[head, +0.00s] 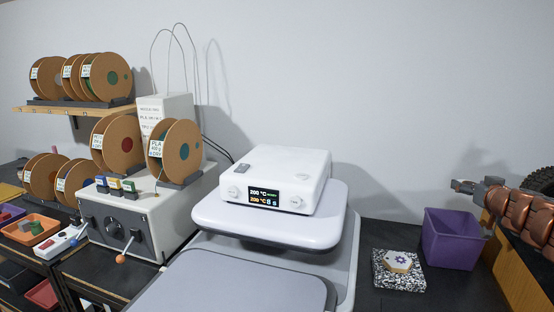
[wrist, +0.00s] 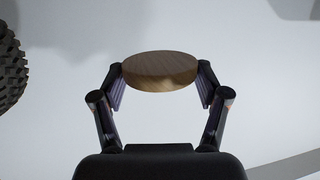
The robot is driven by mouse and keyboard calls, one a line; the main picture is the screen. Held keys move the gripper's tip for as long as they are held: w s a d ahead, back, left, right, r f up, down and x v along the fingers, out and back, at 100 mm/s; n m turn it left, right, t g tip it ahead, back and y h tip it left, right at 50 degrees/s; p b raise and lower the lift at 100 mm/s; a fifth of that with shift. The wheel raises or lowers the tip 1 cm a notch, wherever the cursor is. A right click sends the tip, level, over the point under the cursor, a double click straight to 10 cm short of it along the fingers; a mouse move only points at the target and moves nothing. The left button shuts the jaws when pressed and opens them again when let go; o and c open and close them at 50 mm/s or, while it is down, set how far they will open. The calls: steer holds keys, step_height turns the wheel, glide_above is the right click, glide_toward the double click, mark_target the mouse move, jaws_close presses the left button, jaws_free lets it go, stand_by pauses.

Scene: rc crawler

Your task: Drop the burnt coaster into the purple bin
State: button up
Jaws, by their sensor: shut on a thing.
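My gripper (wrist: 160,92) is shut on a round wooden coaster (wrist: 160,74) in the wrist view, with one finger at each side of its rim. The coaster is brown with visible grain; I see no clear burn mark on the part that shows. Behind it is a plain pale surface. The purple bin (head: 450,240) stands on the dark bench at the right in the head view. Its inside is mostly hidden by its front wall.
A speckled slab (head: 399,280) with a pale hexagonal piece (head: 398,262) lies left of the bin. A white press (head: 276,178) stands in the middle. A black knobbly tyre (wrist: 10,68) shows in the wrist view.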

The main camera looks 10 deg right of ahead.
steer(key=shift+f+b, duration=0.35)
steer(key=shift+f, duration=0.65)
steer(key=o, duration=1.2)
steer(key=shift+c, duration=0.2)
steer(key=shift+s, duration=0.1)
steer(key=v, duration=1.1)
steer(key=shift+s+a+r, duration=0.2)
steer(key=shift+s, duration=0.1)
